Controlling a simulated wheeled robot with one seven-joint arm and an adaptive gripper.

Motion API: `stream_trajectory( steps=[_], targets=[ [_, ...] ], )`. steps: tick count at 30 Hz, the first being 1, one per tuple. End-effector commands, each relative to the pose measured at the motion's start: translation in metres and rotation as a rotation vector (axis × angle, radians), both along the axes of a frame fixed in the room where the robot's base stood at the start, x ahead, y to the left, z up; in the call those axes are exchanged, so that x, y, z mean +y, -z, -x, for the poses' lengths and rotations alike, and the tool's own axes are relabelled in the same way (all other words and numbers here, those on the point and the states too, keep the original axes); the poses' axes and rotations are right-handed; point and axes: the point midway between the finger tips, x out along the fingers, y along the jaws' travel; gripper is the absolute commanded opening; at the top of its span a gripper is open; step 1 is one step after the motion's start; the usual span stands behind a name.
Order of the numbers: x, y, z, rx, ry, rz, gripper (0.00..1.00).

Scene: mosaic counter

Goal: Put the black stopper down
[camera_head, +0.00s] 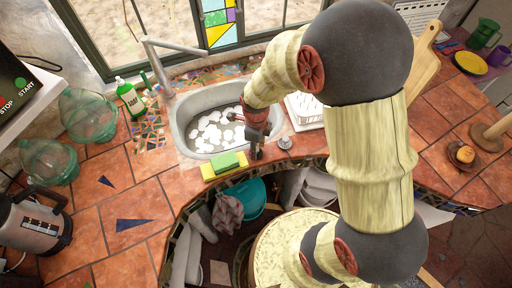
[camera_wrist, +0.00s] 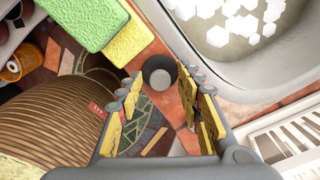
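The black stopper (camera_wrist: 160,72) is a small dark round piece with a grey top face. In the wrist view it lies between and just beyond the fingertips of my gripper (camera_wrist: 160,84). The fingers stand apart on either side of it, with narrow gaps showing. It appears to be at the counter strip in front of the sink; I cannot tell whether its underside touches the tiles. In the head view my gripper (camera_head: 257,152) points down at the sink's front rim, and the stopper cannot be made out clearly there.
The sink (camera_head: 180,118) holds white pieces. A green and yellow sponge pair (camera_head: 225,166) lies left of my gripper, and a small grey metal piece (camera_head: 285,142) stands to its right. A white dish rack (camera_head: 306,110) is behind. The counter's front edge is close.

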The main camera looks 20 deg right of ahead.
Motion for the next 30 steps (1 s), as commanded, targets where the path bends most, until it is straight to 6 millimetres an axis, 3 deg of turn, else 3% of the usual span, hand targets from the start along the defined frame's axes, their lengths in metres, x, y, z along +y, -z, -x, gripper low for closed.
stream_trajectory(
  steps=[5,18,26,30],
  targets=[
    [0.0,-0.01,-0.001,-0.003,0.0,0.0,0.37],
    [0.0,-0.094,-0.001,-0.004,0.0,0.0,0.37],
    [0.0,-0.121,0.0,-0.001,-0.002,0.0,0.37],
    [0.0,-0.137,0.003,-0.023,-0.083,0.001,0.37]
  ],
)
